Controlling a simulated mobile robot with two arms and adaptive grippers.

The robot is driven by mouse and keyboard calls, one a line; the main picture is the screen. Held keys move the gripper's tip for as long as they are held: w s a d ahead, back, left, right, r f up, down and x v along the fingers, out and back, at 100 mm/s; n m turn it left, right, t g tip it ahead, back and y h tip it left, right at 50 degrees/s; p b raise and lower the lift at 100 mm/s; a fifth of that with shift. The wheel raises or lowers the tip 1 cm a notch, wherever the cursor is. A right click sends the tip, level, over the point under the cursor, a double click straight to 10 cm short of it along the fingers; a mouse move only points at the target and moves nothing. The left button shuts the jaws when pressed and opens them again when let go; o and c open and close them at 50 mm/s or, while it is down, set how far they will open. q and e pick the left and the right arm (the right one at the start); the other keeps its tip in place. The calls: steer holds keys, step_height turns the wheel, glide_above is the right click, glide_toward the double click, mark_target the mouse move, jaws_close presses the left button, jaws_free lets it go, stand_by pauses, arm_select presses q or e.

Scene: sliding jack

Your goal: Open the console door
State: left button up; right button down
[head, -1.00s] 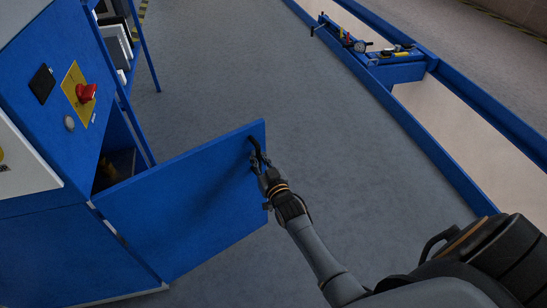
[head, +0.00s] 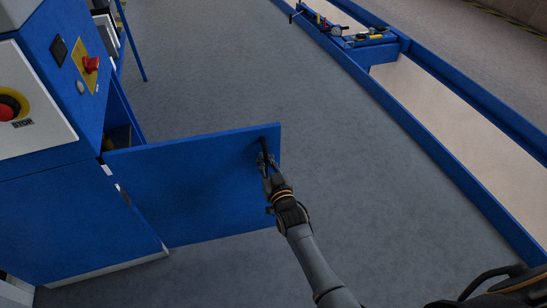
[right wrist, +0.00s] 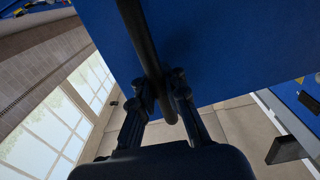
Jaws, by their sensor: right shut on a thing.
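The blue console (head: 65,200) stands at the left in the head view. Its blue door (head: 190,190) stands swung wide open, hinged on the console's right edge, with part of the dark inside showing behind it. A black bar handle (head: 263,147) sits near the door's free edge. My right gripper (head: 266,165) is at that handle. In the right wrist view, the fingers of my right gripper (right wrist: 159,95) are closed around the black handle (right wrist: 140,40), close to the blue door panel (right wrist: 220,45). My left gripper is not in view.
A red rotary switch (head: 91,64) and a red stop button (head: 8,108) are on the console. A long blue rail frame (head: 440,150) with a jack (head: 345,32) across it runs along the right. The grey floor (head: 230,60) between is clear.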

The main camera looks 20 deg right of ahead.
steer(key=shift+d+r, duration=0.1)
stand_by(0.3)
steer(key=c, duration=1.4)
jaws_free()
steer(key=shift+o, duration=0.2)
steer(key=shift+s, duration=0.1)
steer(key=s, duration=1.2)
steer(key=shift+d, duration=0.3)
